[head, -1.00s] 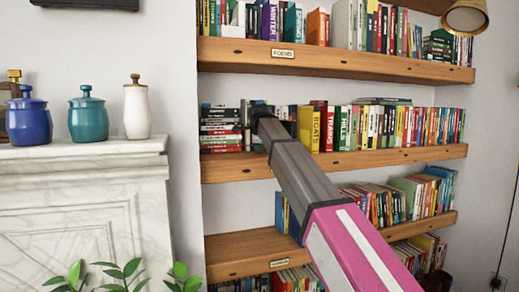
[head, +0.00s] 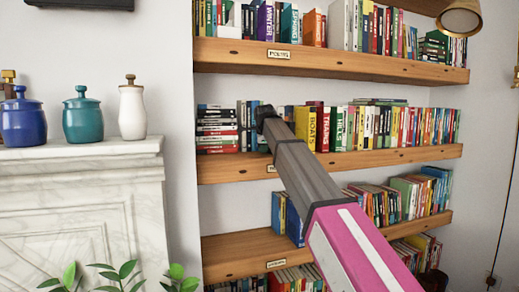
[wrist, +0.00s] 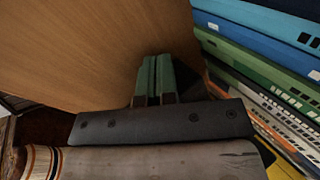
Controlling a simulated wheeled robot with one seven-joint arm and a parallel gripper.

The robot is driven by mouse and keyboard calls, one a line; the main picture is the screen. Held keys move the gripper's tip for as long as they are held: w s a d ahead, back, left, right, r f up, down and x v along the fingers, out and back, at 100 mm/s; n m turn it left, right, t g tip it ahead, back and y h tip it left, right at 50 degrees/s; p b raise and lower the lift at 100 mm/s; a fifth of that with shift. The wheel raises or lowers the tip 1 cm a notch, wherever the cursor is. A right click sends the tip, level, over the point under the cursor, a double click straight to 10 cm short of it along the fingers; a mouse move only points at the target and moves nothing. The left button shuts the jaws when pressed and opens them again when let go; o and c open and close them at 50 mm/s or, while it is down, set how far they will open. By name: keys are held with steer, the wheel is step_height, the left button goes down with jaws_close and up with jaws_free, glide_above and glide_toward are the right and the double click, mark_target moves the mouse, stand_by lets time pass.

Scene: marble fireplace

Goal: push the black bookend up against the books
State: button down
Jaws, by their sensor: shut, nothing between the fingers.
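My gripper (head: 262,115) reaches in at the left part of the middle shelf, in front of the upright books (head: 350,127). In the wrist view its green-grey fingers (wrist: 155,78) are together, with nothing between them. A dark slanted shape (wrist: 217,87) sits just right of the fingers, between them and the blue, green and white books (wrist: 265,60). It looks like the black bookend, but I cannot tell whether it touches the books. In the head view I cannot make out the bookend; my gripper and arm cover that part of the shelf.
A lying stack of books (head: 217,130) is at the shelf's left end. The wooden middle shelf (head: 390,159) has full shelves above and below. Blue (head: 25,118), teal (head: 83,117) and white (head: 132,110) jars stand on the marble mantel (head: 80,152).

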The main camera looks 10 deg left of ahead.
steer(key=shift+w+d, duration=0.8)
steer(key=shift+d, duration=0.55)
steer(key=shift+w+d, duration=0.85)
steer(key=shift+d, duration=0.5)
steer(key=shift+w+d, duration=0.8)
steer(key=shift+d, duration=0.55)
steer(key=shift+w+d+f, duration=0.1)
steer(key=shift+w+d, duration=0.4)
steer(key=shift+d, duration=0.3)
steer(key=shift+w+d, duration=0.45)
steer(key=shift+d, duration=0.35)
steer(key=shift+a, duration=0.1)
steer(key=shift+s+a, duration=0.45)
steer(key=shift+a, duration=0.3)
steer(key=shift+s+a, duration=0.45)
steer(key=shift+a, duration=0.25)
steer(key=s+d, duration=0.7)
steer(key=s, duration=0.5)
steer(key=shift+d, duration=0.15)
